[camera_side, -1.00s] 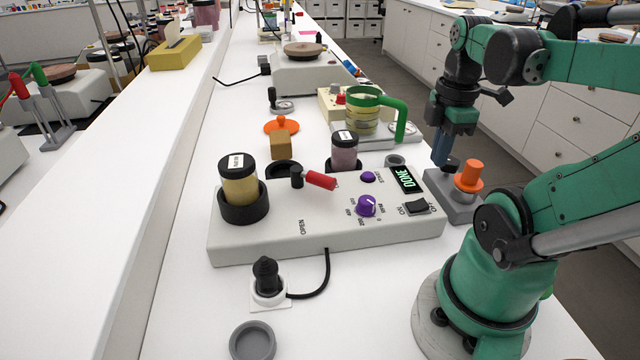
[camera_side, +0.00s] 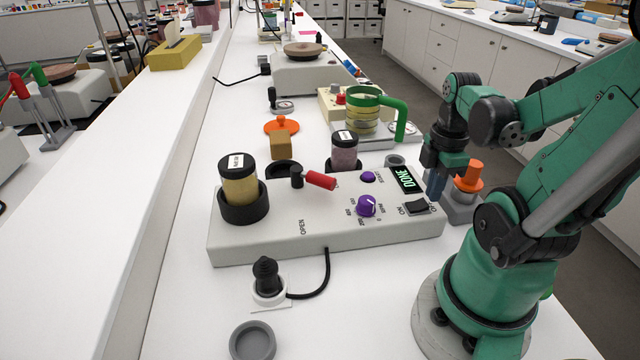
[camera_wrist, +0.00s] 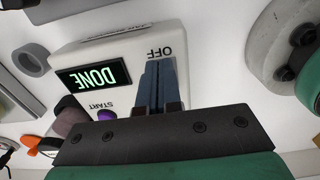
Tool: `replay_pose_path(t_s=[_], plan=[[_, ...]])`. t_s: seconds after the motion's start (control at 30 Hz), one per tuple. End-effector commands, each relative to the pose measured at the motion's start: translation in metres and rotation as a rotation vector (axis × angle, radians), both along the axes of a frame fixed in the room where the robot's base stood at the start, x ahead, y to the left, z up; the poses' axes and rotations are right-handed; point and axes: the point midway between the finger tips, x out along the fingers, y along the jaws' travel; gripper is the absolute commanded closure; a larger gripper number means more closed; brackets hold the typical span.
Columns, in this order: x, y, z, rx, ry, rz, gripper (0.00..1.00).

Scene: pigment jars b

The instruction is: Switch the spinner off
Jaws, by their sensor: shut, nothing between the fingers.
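The spinner (camera_side: 280,236) is a pale grey box with a display (camera_side: 406,180) reading DONE, a purple START button, a purple dial and a red-handled lever. Its black rocker switch (camera_side: 417,207) sits near the right end, between ON and OFF labels. I cannot tell which side is pressed. My gripper (camera_side: 436,187) is shut and empty, fingers pointing down, just behind and right of the switch in the side view. In the wrist view the blue-grey fingers (camera_wrist: 158,84) lie together in front of the OFF label and hide the switch. I cannot tell whether they touch the spinner.
A yellow jar (camera_side: 239,186) and a mauve jar (camera_side: 344,153) stand in holders at the spinner. A grey block with an orange knob (camera_side: 468,175) stands close behind my gripper. The bench in front is mostly clear.

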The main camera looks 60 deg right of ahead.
Motion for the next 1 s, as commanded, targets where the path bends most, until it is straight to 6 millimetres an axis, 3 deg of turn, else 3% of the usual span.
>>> replay_pose_path(t_s=[0.67, 1.0], plan=[[0.000, 0.000, -0.010, 0.000, 0.000, 0.000, 1.00], [0.000, 0.000, 0.020, 0.000, 0.000, 0.000, 1.00]])
